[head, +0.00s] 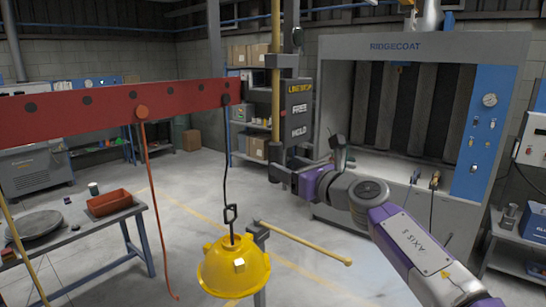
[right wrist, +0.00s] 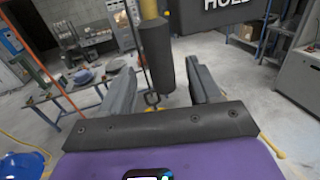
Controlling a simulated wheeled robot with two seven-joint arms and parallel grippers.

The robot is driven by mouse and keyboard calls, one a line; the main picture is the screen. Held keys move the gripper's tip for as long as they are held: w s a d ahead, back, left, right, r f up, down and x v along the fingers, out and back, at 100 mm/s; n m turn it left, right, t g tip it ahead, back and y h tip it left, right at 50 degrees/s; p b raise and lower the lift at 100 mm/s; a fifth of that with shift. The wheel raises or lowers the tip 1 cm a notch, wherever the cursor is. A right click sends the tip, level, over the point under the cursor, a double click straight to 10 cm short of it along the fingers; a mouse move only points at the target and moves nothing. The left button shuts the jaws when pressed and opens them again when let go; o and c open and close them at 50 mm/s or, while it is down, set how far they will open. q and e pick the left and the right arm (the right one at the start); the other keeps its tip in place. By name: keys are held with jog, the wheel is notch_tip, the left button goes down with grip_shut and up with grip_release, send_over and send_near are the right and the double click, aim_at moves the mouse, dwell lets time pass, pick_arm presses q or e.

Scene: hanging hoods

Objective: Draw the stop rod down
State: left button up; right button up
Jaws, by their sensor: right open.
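The stop rod (head: 276,95) is a yellow vertical rod hanging beside a dark sign plate (head: 299,110) marked FREE and HOLD. In the right wrist view its lower end carries a dark cylindrical grip (right wrist: 154,58), with a little yellow rod (right wrist: 149,9) above. My right gripper (head: 284,167) is at the rod's lower end, reaching in from the right. In the right wrist view my right gripper (right wrist: 161,82) is open, with the grip showing between its two dark fingers. Contact cannot be told. My left gripper is not in view.
A yellow hood (head: 235,268) hangs on a hook from the red beam (head: 70,112), below and left of my right gripper. An orange cord (head: 151,190) hangs beside it. A spray booth (head: 345,70) stands behind.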

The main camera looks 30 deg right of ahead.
aim_at(280, 163)
jog(key=w, duration=0.5)
jog(key=shift+w+a+p, duration=0.3)
jog(key=shift+a+p, duration=0.05)
jog(key=shift+a, duration=0.05)
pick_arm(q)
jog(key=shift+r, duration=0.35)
pick_arm(e)
jog(key=shift+c, duration=0.3)
